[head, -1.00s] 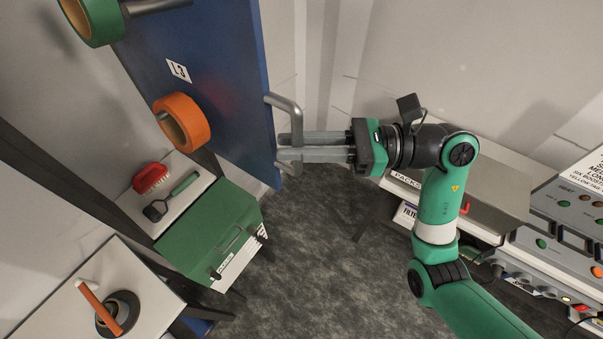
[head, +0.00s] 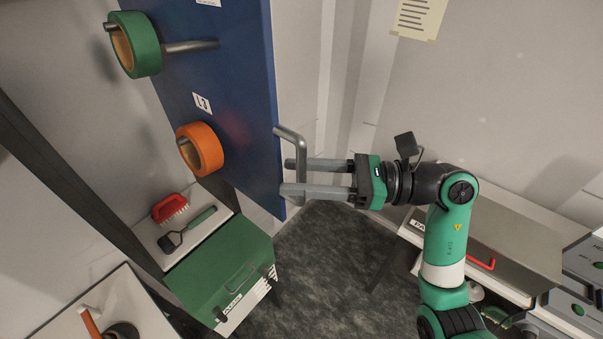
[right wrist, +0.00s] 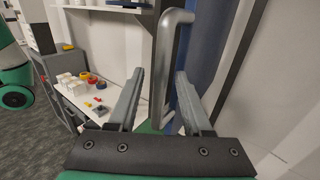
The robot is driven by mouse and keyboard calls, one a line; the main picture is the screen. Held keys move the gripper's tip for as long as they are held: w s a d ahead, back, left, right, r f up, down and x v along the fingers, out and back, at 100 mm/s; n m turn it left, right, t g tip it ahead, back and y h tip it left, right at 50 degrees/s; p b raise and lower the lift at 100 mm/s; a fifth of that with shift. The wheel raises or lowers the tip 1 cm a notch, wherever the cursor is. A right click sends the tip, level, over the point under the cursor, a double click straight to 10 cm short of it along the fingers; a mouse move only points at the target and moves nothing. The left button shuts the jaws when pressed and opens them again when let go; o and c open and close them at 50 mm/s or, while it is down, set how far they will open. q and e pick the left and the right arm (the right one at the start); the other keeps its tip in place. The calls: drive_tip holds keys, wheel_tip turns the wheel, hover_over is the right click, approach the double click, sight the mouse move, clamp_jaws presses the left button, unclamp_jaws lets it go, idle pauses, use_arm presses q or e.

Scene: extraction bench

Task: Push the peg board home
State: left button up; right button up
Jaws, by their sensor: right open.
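In the right wrist view the handle (right wrist: 168,65) stands between the open fingers (right wrist: 158,75), with gaps to both sides. My left gripper is not in view.
A green tape roll (head: 137,44) and an orange roll (head: 200,149) hang on the board's pegs. Below are a green case (head: 215,268), a red brush (head: 170,207) and a roller tool (head: 188,230). A bench with a grey lidded box (head: 510,240) stands right. The floor (head: 335,245) between is clear.

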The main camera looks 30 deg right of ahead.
drive_tip(key=b+v, duration=0.3)
drive_tip(key=v, duration=0.8)
drive_tip(key=shift+s+d, duration=0.2)
drive_tip(key=shift+s, duration=0.05)
